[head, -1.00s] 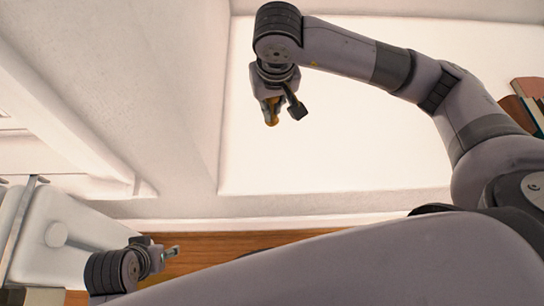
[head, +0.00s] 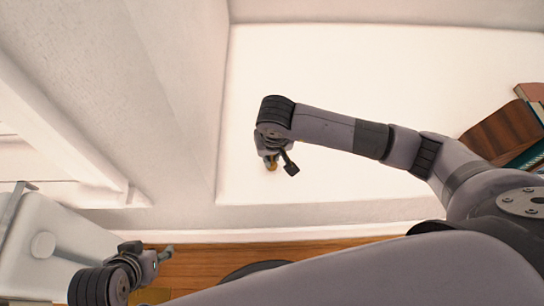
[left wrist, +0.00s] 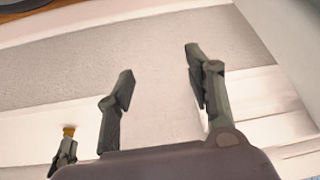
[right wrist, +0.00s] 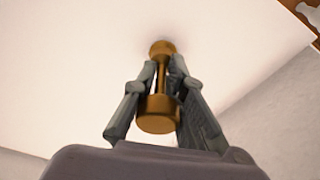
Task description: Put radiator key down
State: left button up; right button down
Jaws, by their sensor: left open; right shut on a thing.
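The radiator key (right wrist: 158,112) is a brass-coloured spindle with a thick round end and a narrow waist. My right gripper (right wrist: 160,82) is shut on it, with one finger on each side of the waist. In the right wrist view its far end is close to the white surface (right wrist: 85,65); I cannot tell if it touches. In the head view the key (head: 271,163) shows small under my right gripper (head: 275,160), over the white surface (head: 330,60). My left gripper (head: 165,253) is open and empty at the lower left; its spread fingers show in the left wrist view (left wrist: 158,78).
Several books (head: 515,130) stand or lean at the right of the white surface. A wood floor strip (head: 215,262) runs along the front. The white surface's left part looks clear.

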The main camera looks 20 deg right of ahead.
pick_arm(q)
jog(key=shift+w+r, duration=0.1)
jog(key=shift+w, duration=0.15)
pick_arm(e)
jog(key=shift+f, duration=0.25)
pick_arm(q)
jog(key=shift+w+d+t, duration=0.1)
jog(key=shift+t, duration=0.2)
jog(key=shift+w+d+r, duration=0.1)
jog(key=shift+w+r, duration=0.05)
jog(key=shift+w, duration=0.3)
pick_arm(e)
jog(key=shift+f, duration=0.1)
jog(key=c, duration=1.9)
grip_release()
jog(key=shift+c, duration=0.2)
jog(key=o, duration=0.4)
jog(key=shift+c, duration=0.2)
pick_arm(q)
jog(key=shift+w+d+r+t, duration=0.1)
jog(key=shift+w+t, duration=0.05)
jog(key=shift+t, duration=0.15)
